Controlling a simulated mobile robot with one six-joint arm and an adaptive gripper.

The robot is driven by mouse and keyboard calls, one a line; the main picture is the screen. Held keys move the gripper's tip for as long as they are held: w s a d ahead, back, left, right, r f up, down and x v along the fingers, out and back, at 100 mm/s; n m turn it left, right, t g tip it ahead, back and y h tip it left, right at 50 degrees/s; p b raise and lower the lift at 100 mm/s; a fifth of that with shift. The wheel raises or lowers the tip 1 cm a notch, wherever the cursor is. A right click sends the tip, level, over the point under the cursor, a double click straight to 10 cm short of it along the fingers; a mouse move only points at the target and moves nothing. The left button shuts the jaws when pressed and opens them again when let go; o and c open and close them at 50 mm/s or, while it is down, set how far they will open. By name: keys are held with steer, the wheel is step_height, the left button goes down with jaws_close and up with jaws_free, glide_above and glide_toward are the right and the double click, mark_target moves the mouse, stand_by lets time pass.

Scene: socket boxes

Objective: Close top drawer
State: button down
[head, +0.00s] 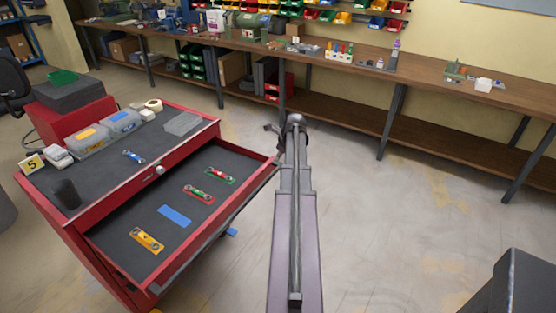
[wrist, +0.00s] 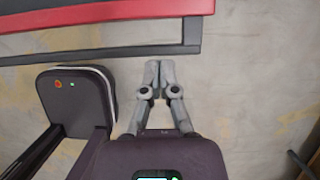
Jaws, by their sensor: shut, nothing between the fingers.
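The top drawer (head: 200,248) of the red tool cabinet (head: 88,238) stands pulled well out, with its dark lining showing. Its long front edge faces my arm in the head view. In the drawer lie an orange piece (head: 147,240), a flat blue piece (head: 174,216), a red piece (head: 199,193) and a green piece (head: 220,175). In the wrist view my gripper (wrist: 152,64) is shut and empty. Its fingertips point at a dark bar (wrist: 100,55) along a red edge, with a small gap seen between. In the head view my arm hides most of the gripper.
On the cabinet top are clear boxes (head: 122,121), a tape roll (head: 153,106) and a number 5 sign (head: 32,163). A long workbench (head: 420,78) with bins runs along the wall. The floor (head: 400,220) right of my arm is mostly clear.

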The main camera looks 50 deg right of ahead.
mark_target(272, 168)
steer(key=shift+b+x, duration=3.5)
steer(key=shift+x, duration=0.45)
